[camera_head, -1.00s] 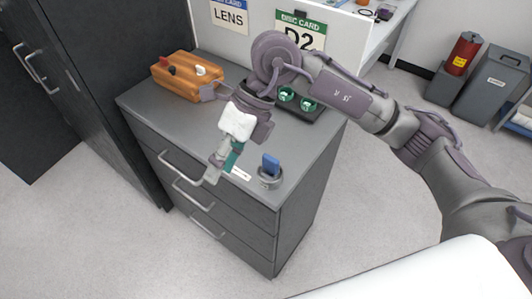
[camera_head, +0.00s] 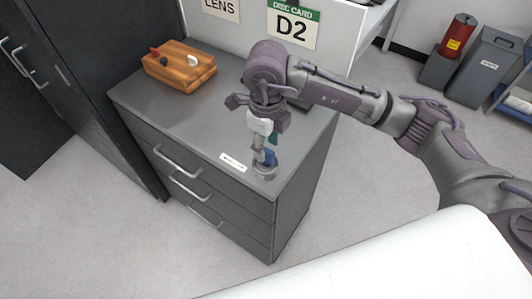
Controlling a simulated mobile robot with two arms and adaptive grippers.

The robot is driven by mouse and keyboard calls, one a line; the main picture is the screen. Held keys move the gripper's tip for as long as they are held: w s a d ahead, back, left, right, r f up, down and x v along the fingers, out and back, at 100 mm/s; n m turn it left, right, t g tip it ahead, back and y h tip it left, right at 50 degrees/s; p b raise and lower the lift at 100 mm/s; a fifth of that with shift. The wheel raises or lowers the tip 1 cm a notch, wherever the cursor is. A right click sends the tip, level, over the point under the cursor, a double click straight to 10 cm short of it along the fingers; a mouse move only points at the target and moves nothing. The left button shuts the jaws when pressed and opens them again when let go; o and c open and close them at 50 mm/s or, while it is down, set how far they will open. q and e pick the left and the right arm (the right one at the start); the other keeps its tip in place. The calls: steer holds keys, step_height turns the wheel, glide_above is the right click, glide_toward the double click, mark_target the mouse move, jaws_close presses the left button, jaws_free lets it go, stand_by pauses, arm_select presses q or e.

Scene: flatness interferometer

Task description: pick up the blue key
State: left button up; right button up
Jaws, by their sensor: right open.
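The blue key (camera_head: 270,157) stands upright in a small grey round holder (camera_head: 265,172) near the front right corner of the grey cabinet top. My right gripper (camera_head: 265,156) points down right at the key, with its fingers open. One finger shows in front and to the left of the key and hides part of it. I cannot tell whether the fingers touch it. My left gripper is not in view.
A wooden block (camera_head: 178,66) with red, black and white knobs sits at the back left of the cabinet top (camera_head: 190,110). A white label (camera_head: 233,162) lies near the front edge. A D2 card (camera_head: 292,25) hangs on the panel behind.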

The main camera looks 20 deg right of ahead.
steer(key=shift+w+f+p, duration=0.1)
steer(key=shift+f+p, duration=0.6)
steer(key=shift+f, duration=1.45)
jaws_close()
